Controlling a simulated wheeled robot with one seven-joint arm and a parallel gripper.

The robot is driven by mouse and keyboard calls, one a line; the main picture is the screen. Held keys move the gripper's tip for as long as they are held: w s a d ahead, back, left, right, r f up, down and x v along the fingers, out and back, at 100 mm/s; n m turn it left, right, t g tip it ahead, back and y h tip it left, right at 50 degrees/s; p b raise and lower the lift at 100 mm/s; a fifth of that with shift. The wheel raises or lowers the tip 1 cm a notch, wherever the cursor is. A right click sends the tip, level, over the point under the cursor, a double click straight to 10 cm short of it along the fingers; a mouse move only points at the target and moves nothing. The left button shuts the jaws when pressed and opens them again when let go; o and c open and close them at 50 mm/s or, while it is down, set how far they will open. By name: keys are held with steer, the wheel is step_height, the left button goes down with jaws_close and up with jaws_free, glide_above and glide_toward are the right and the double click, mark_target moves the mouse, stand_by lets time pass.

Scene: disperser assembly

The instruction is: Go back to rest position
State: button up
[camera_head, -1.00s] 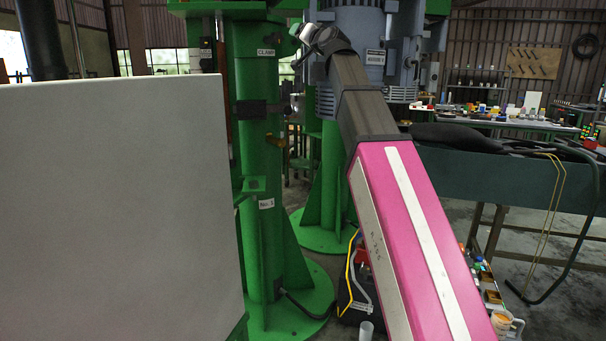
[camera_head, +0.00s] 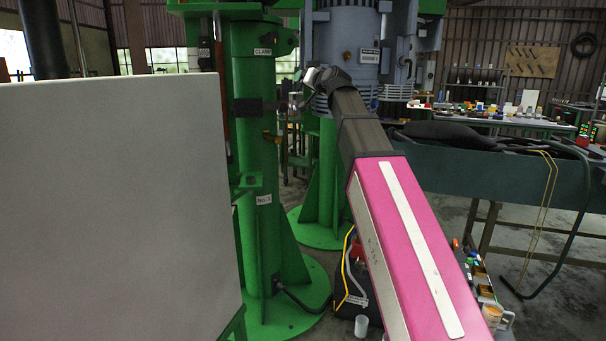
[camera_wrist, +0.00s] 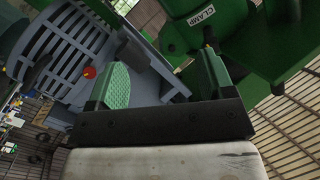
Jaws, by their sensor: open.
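My gripper shows in the wrist view (camera_wrist: 162,85), with its two green pads wide apart and nothing between them. In the head view my gripper (camera_head: 305,88) is small, at the end of my pink and black arm, in front of the grey motor housing (camera_head: 345,35) and just right of the green column (camera_head: 250,120). In the wrist view the grey motor housing (camera_wrist: 65,45) lies beyond the left pad. The green part marked CLAMP (camera_wrist: 215,22) lies beyond the right pad. I cannot tell how near the pads are to these parts.
A large pale panel (camera_head: 110,210) fills the left of the head view. A dark green bench (camera_head: 500,175) with hoses stands at the right. Crowded worktables (camera_head: 490,118) stand behind it. Small items (camera_head: 485,290) lie low at the right of my arm.

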steer(key=s+d+f+g+h, duration=0.1)
steer(key=s+d+f+g, duration=0.1)
steer(key=f, duration=1.1)
steer(key=s+d+f+g+h, duration=0.1)
steer(key=d+f+g+h, duration=0.15)
steer(key=f, duration=1.05)
steer(key=s+d+f+g+h, duration=0.1)
steer(key=s+d+f+g, duration=0.15)
steer(key=f, duration=1.05)
steer(key=s+d+f+g+h, duration=0.1)
steer(key=s+d+f+g, duration=0.3)
steer(key=s+f, duration=0.7)
steer(key=s+d+f+g+h, duration=0.2)
steer(key=s+d+f+g, duration=0.2)
steer(key=s+f, duration=0.7)
step_height(320, 180, down, 7)
steer(key=shift+s+d+r, duration=0.1)
steer(key=shift+s+d, duration=0.1)
steer(key=shift+d, duration=0.95)
